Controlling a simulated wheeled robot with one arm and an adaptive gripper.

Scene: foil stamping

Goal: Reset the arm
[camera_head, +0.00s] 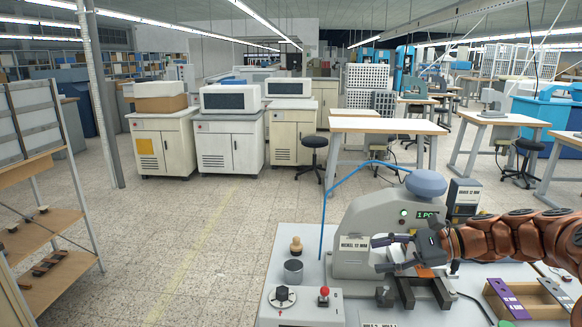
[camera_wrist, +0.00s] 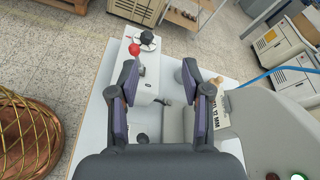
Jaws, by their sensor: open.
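My gripper (camera_head: 392,252) is at the front of the grey foil stamping machine (camera_head: 350,238), coming in from the right on my orange-brown arm. In the wrist view my gripper (camera_wrist: 162,92) has its two dark fingers spread apart, with nothing between them. The control box (camera_wrist: 143,65) with a red knob and a black dial shows beyond and between the fingers. The same control box (camera_head: 300,308) stands at the front left of the white table in the head view. The machine's display is lit green.
The white table (camera_head: 262,318) also bears a grey cup (camera_head: 293,271), a wooden-handled stamp (camera_head: 296,246) and a wooden tray (camera_head: 525,300) with labelled strips at the right. A blue hose (camera_head: 334,190) rises from the machine. A wooden shelf (camera_head: 45,240) stands at the left; the floor between is clear.

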